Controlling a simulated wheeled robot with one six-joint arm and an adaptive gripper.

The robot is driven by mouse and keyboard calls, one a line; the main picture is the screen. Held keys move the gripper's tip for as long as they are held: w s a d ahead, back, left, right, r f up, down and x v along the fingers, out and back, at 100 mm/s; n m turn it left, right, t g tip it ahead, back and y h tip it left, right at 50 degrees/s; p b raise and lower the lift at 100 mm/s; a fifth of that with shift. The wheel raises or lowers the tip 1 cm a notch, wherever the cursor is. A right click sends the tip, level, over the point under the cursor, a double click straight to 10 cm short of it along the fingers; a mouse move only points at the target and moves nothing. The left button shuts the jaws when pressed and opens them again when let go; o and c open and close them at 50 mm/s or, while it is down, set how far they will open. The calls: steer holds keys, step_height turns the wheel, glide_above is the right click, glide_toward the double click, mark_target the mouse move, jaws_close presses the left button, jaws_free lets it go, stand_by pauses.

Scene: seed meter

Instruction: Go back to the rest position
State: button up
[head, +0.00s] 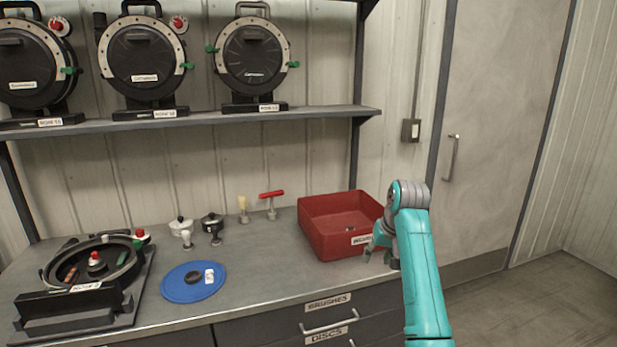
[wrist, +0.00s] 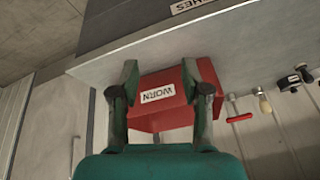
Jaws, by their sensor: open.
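My teal arm rises at the right of the head view, and my gripper (head: 380,246) is at the front right of the red bin, near the bench's right end. In the wrist view my gripper (wrist: 160,85) is open, its two fingers apart with nothing between them. The red bin (wrist: 158,113), labelled "WORN", shows beyond the fingers; I cannot tell whether they touch it. The same red bin (head: 325,236) stands on the right end of the bench in the head view, with a small dark item inside.
The grey bench (head: 260,269) holds an opened round meter (head: 95,268) at left and a blue disc (head: 192,284) with small items. Several small tools stand behind. Closed meters (head: 253,55) sit on the shelf (head: 205,119). A door (head: 495,130) and open floor (head: 545,310) lie at right.

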steer(key=s+f+t, duration=0.1)
steer(key=s+f, duration=0.3)
steer(key=f, duration=0.8)
steer(key=s+f+t, duration=0.1)
steer(key=s+f, duration=0.4)
steer(key=f, duration=0.6)
steer(key=s+f+t, duration=0.2)
steer(key=s+f, duration=0.5)
steer(key=s, duration=0.3)
steer(key=s+f+t, duration=0.1)
steer(key=s+f, duration=0.6)
steer(key=s, duration=0.2)
steer(key=s+r+t+h, duration=0.1)
steer(key=s+r+t, duration=0.2)
steer(key=s, duration=2)
steer(key=s+r+t, duration=0.2)
steer(key=s+r, duration=1.4)
steer(key=r, duration=0.2)
steer(key=shift+s+t, duration=0.3)
steer(key=shift+s, duration=0.1)
